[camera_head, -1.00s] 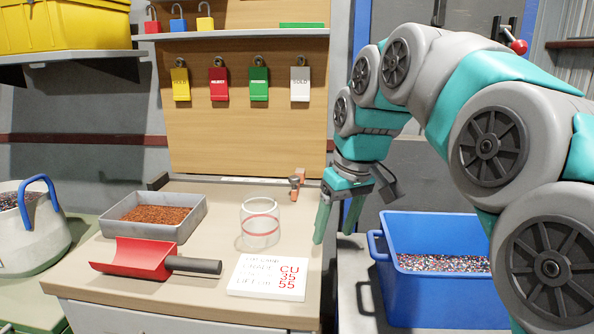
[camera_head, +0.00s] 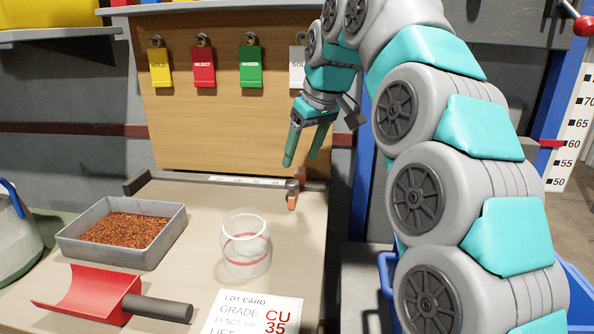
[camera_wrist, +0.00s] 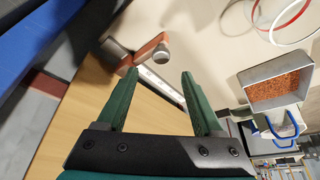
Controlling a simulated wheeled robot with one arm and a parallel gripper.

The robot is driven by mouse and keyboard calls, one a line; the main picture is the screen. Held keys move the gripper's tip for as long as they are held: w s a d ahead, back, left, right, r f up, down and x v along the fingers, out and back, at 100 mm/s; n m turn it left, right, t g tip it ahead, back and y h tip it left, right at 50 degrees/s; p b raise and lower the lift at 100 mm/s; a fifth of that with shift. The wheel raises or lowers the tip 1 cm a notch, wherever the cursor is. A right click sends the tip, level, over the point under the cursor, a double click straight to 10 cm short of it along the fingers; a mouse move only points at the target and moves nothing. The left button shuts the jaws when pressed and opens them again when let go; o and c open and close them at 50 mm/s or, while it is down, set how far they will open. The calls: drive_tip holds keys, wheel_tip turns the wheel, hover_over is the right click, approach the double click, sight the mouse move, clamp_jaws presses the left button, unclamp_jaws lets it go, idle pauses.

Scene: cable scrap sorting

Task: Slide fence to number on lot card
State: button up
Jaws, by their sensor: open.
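The fence (camera_head: 292,195) is a small orange-brown block with a grey knob, at the right end of the ruler rail (camera_head: 215,180) along the back of the bench. My gripper (camera_head: 302,158) is open and empty, fingers pointing down, just above the fence in the head view. In the wrist view the fence (camera_wrist: 147,50) shows beyond the fingertips (camera_wrist: 158,75), apart from them. The rail's scale marks are too small to read. The white lot card (camera_head: 250,313) lies at the bench's front, showing "CU" and "35" in red; its lowest line is cut off.
A glass jar (camera_head: 245,250) with a red band stands mid-bench. A grey tray of copper granules (camera_head: 68,245) and a red scoop (camera_head: 85,295) lie left. A backboard with hanging tags (camera_head: 230,110) rises behind the rail. An upright scale (camera_head: 568,140) stands right.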

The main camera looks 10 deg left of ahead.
sight(292, 182)
drive_tip(key=shift+x, duration=3.65)
drive_tip(key=shift+s, duration=0.15)
drive_tip(key=shift+c, duration=0.3)
clamp_jaws()
